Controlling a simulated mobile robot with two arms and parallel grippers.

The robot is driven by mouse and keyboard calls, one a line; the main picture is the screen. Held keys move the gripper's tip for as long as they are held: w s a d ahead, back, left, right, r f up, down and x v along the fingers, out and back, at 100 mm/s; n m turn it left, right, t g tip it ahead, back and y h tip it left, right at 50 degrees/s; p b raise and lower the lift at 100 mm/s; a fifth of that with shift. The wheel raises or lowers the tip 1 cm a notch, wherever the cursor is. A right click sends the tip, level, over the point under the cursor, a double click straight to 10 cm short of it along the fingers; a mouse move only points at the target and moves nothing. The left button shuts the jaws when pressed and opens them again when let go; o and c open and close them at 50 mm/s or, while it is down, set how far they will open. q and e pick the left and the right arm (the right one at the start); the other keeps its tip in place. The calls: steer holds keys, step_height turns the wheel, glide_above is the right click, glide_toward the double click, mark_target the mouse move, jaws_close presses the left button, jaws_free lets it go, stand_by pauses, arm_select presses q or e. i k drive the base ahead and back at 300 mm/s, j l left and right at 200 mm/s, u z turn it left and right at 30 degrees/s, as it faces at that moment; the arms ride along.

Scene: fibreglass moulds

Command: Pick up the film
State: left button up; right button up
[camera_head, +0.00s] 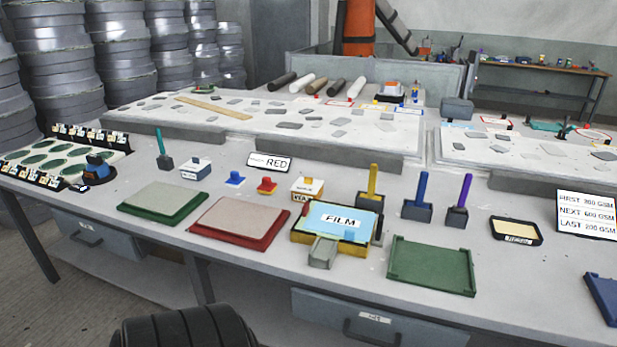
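The film (358,222) is a light blue sheet with a white label reading FILM. It lies on top of a yellow and dark holder (299,237) near the front middle of the table. A grey block (322,251) sits at the holder's front edge. Nothing covers the film's top. Neither of my grippers shows in this view.
The grey table (240,262) carries a red-edged tray (240,224) left of the film and a green tray (432,266) to its right. Upright-handled tools stand close behind, including a yellow-handled one (373,182). A sign (270,162) reads RED. Bare tabletop lies in front.

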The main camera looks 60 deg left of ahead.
mark_target(351, 225)
steer(key=u, duration=1.7)
